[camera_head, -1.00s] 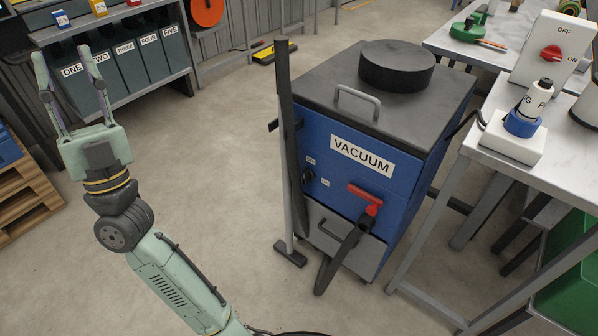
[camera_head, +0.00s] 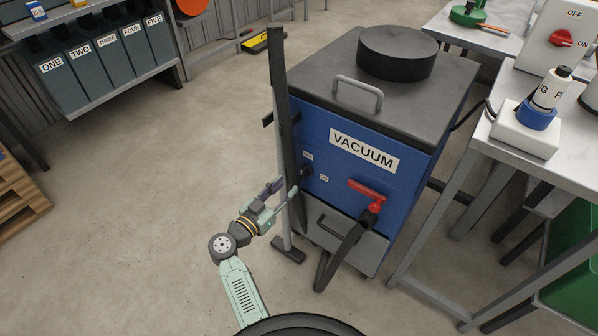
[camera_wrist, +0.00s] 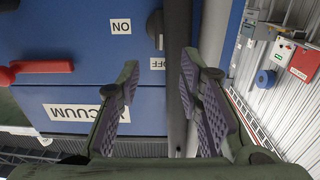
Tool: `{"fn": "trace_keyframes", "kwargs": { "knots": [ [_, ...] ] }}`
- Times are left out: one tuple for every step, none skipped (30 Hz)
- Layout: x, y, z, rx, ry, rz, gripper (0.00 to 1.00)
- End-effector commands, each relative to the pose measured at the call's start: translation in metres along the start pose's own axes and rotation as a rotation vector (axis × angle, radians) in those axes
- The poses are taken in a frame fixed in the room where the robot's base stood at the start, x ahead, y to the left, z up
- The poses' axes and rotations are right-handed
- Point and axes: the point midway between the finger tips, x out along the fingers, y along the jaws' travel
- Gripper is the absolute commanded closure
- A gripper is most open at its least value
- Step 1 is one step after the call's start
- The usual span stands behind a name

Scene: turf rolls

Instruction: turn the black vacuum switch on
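The black vacuum switch (camera_head: 307,171) is a small knob on the blue front of the vacuum (camera_head: 345,180), between small OFF and ON labels. In the wrist view the switch (camera_wrist: 155,30) shows beyond the fingers, and its long side appears to line up with the OFF label (camera_wrist: 157,63); the ON label (camera_wrist: 120,26) is left of it. My gripper (camera_head: 283,188) is open, low and to the left of the switch, by the upright wand. In the wrist view my gripper's fingers (camera_wrist: 160,78) are apart, with nothing held; the switch is untouched.
The dark upright wand (camera_head: 283,130) stands just left of the switch, close to my fingers. A red handle (camera_head: 366,192) with a black hose is to the right. A white worktable (camera_head: 480,170) stands at right.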

Motion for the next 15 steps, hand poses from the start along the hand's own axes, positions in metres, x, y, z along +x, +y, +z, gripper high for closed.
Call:
{"fn": "trace_keyframes", "kwargs": {
  "knots": [
    [0.011,0.000,-0.002,0.001,0.002,0.002,0.67],
    [0.017,0.000,-0.002,0.001,0.002,0.003,0.67],
    [0.025,0.000,-0.002,0.001,0.003,0.002,0.67],
    [0.031,0.000,-0.002,0.002,0.003,0.002,0.67],
    [0.037,0.000,-0.002,0.002,0.003,0.002,0.67],
    [0.044,0.000,-0.002,0.002,0.002,0.001,0.67],
    [0.049,0.000,-0.002,0.003,0.002,0.001,0.67],
    [0.053,0.000,-0.002,0.003,0.003,0.001,0.67],
    [0.059,-0.001,-0.002,0.002,0.002,0.000,0.67],
    [0.063,-0.001,-0.001,0.002,0.002,0.000,0.67],
    [0.066,-0.001,-0.002,0.003,0.003,0.000,0.67],
    [0.070,-0.001,-0.002,0.003,0.003,-0.001,0.67],
    [0.072,-0.001,-0.002,0.003,0.003,-0.002,0.67],
    [0.074,-0.001,-0.002,0.003,0.003,-0.002,0.67],
    [0.075,-0.001,-0.001,0.002,0.002,-0.002,0.67]
  ]
}}
